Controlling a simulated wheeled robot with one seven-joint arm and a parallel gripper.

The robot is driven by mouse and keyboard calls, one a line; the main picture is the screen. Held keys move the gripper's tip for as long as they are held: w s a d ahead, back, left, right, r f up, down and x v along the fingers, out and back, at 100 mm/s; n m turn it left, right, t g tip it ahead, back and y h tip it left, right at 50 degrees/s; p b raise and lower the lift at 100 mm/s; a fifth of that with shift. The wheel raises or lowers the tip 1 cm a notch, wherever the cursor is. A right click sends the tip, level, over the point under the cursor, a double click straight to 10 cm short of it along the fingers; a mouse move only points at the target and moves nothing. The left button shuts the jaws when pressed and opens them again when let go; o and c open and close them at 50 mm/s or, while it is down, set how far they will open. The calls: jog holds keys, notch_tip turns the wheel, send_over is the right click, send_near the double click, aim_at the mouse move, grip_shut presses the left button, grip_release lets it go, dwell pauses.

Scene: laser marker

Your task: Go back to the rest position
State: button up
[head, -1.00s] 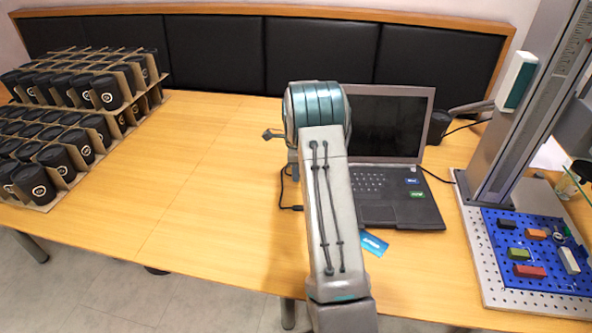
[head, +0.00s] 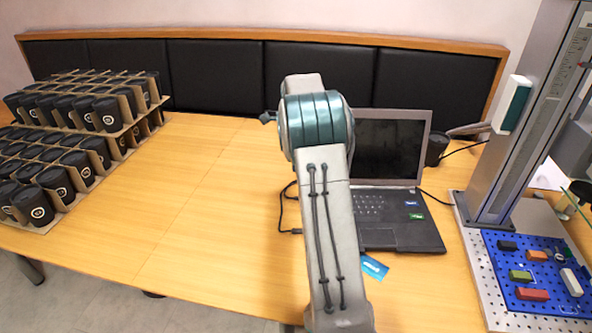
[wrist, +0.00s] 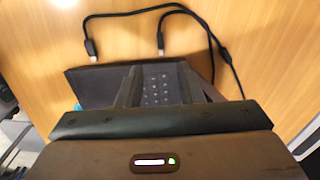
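My gripper (wrist: 160,88) shows in the wrist view with its two dark fingers apart. Nothing is visible between them except the keypad of the dark laptop (wrist: 88,82) beyond. In the head view my arm rises from the bottom centre, and its teal-banded joint stands in front of the open laptop (head: 405,235). The gripper itself is hidden behind the arm there.
Black cups (head: 33,205) stand in cardboard racks on the left of the wooden table (head: 185,215). On the right are the laser marker's column (head: 530,110) and a blue perforated plate (head: 497,262) with small coloured blocks. A blue card (head: 374,267) lies before the laptop. The table's left-centre is clear.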

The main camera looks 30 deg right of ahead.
jog(key=shift+r, duration=0.25)
dwell(0.3)
jog(key=s+a+r+n+t+p, duration=0.1)
jog(key=s+a+r+n+p, duration=0.2)
jog(key=s+a+r+n, duration=1)
jog(key=s+a+f+n+t+p, duration=0.1)
jog(key=s+a+n, duration=0.3)
jog(key=s, duration=0.6)
jog(key=s+a+f+n+p, duration=0.1)
jog(key=s+a+n, duration=0.3)
jog(key=s, duration=0.6)
jog(key=n, duration=0.2)
jog(key=shift+s+a+f+n+t, duration=0.2)
jog(key=shift+f+n+t, duration=0.1)
jog(key=shift+f+t, duration=0.1)
jog(key=shift+d, duration=0.1)
